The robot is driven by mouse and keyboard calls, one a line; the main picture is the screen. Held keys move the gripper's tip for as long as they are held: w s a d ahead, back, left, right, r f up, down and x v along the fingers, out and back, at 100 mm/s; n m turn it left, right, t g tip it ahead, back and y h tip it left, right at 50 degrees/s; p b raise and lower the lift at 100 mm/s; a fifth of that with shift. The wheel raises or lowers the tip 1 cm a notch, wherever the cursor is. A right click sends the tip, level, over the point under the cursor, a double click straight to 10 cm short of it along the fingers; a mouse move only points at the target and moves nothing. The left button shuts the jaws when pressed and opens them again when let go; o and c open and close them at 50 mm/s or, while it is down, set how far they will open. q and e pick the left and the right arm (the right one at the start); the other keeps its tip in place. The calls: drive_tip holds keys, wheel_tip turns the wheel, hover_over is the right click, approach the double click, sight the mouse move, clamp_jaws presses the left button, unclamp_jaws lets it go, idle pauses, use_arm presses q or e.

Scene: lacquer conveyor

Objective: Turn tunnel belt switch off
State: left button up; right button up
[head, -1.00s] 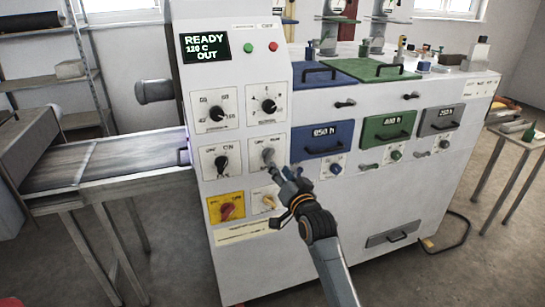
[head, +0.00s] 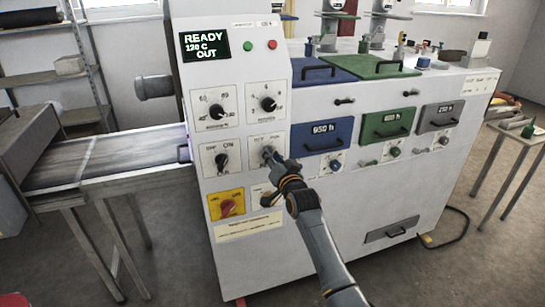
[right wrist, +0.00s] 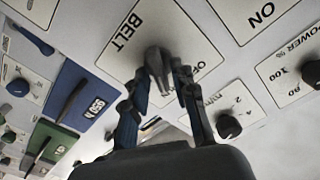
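The tunnel belt switch is a grey knob (head: 267,153) on a white plate, in the middle row, right column of the cabinet's front panel. In the right wrist view the knob (right wrist: 155,62) stands on a plate lettered BELT, with an OFF mark partly hidden. My right gripper (head: 275,160) is at this knob, and in the right wrist view its fingers (right wrist: 161,80) close in on both sides of it. The fingers hide part of the knob, so its pointer direction is hard to tell. My left gripper is not in view.
A black knob (head: 221,160) sits left of the belt switch, and two dial knobs (head: 217,112) (head: 268,104) sit above. A red knob on a yellow plate (head: 226,205) is below left. The display (head: 205,46) reads READY. Drawers with handles (head: 322,136) lie to the right.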

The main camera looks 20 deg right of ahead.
clamp_jaws()
drive_tip(key=shift+n, duration=0.4)
drive_tip(key=shift+a+n, duration=0.15)
drive_tip(key=shift+n, duration=3.15)
drive_tip(key=shift+a+n, duration=0.1)
drive_tip(key=shift+n, duration=3.2)
drive_tip(key=shift+a, duration=0.1)
